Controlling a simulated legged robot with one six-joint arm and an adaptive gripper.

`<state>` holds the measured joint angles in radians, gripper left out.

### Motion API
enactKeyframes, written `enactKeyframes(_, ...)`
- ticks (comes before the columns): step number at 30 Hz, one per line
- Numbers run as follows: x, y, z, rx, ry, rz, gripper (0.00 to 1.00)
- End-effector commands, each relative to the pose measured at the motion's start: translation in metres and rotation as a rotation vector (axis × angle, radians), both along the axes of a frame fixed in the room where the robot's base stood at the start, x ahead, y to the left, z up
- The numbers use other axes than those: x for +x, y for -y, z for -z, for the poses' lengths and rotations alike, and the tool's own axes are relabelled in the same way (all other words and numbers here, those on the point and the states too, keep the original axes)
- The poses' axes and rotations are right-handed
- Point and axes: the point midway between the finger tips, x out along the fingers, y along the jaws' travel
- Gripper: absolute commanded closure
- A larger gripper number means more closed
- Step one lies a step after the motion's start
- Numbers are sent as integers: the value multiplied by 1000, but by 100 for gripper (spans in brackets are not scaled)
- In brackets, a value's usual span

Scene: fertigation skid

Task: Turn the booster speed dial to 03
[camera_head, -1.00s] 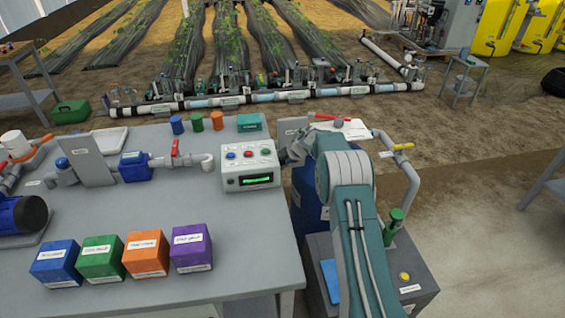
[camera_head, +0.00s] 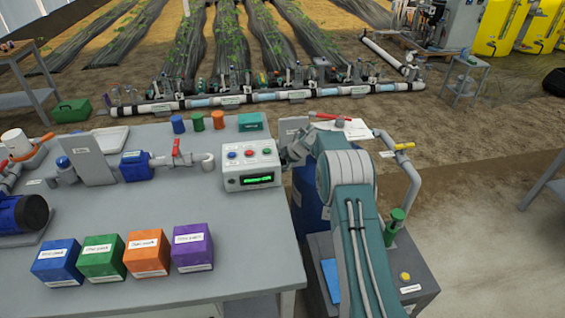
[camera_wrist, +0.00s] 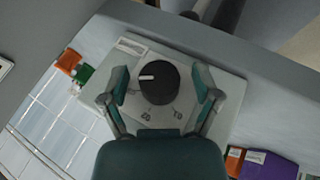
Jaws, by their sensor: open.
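The booster speed dial (camera_wrist: 158,83) is a round black knob with a white pointer mark, seen in the wrist view on a pale panel (camera_wrist: 228,105). The pointer aims to the left of the picture. Small numbers are printed below the dial, too small and tilted to read surely. My gripper (camera_wrist: 162,86) is open, with one finger on each side of the dial. A gap shows between each finger and the knob. In the head view my gripper (camera_head: 298,148) is at the right side of the white control box (camera_head: 235,182), and the dial is hidden there.
The control box has several coloured buttons and a green display (camera_head: 258,180). Blue, green, orange and purple boxes (camera_head: 192,250) stand along the table's front. A grey upright panel (camera_head: 293,130) is close behind my gripper.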

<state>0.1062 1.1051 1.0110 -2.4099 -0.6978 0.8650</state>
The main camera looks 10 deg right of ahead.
Motion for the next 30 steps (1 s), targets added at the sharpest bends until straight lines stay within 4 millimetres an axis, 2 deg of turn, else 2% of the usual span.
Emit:
enactKeyframes(5,-8,8,-17,0,1,2,19)
enactKeyframes(18,-45,39,-84,-1,1,1,19)
enactKeyframes(23,-51,44,-93,0,-1,0,19)
enactKeyframes(30,-52,44,-94,0,-2,-1,19)
